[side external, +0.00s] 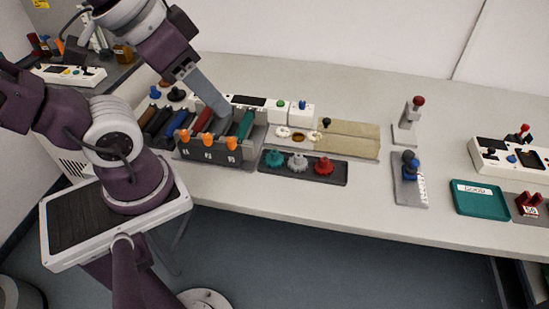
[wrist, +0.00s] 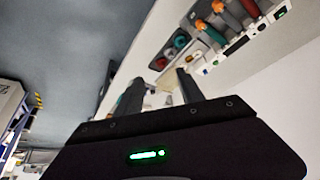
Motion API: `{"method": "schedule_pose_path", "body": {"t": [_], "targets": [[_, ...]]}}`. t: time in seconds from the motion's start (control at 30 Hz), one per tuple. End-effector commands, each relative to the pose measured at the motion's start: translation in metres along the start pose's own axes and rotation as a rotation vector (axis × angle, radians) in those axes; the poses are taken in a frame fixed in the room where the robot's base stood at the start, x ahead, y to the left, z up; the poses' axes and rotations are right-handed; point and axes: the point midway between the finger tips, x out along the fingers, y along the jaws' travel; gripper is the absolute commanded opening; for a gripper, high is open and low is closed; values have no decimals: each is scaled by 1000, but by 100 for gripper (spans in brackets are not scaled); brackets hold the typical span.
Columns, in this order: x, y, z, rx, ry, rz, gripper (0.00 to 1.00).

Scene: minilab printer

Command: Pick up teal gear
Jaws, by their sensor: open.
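The teal gear (side external: 274,158) sits upright at the left end of a dark tray (side external: 335,181), beside a grey gear (side external: 298,163) and a red gear (side external: 323,166). In the wrist view the teal gear (wrist: 181,41) is small, above and beyond the fingers. My gripper (side external: 220,113) is up and left of the gears in the side view, in front of or over the cartridge rack; its exact height is unclear. In the wrist view my gripper (wrist: 159,77) has its two fingers apart with nothing held between them.
The cartridge rack (side external: 208,157) with orange knobs stands left of the tray. A blue-topped fixture (side external: 410,168) and a teal tray (side external: 480,212) stand to the right.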

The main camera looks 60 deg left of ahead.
Motion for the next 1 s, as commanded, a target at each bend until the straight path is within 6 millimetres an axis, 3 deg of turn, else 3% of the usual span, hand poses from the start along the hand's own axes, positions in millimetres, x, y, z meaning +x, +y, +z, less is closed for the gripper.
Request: {"method": "schedule_pose_path", "body": {"t": [0.07, 0.17, 0.23, 0.33, 0.4, 0.5, 0.6, 0.7, 1.0], "targets": [[10, -2, -12, -90, -37, -5, 45], [43, -10, -40, -356, -129, -33, 45], [80, -20, -60, -595, -198, -73, 45], [140, -38, -75, -927, -280, -156, 45], [182, -51, -75, -1129, -324, -223, 45], [228, -66, -66, -1349, -361, -309, 45], [255, -74, -58, -1478, -376, -364, 45], [268, -78, -52, -1525, -380, -386, 45], [311, -82, -26, -1526, -384, -387, 45]]}}
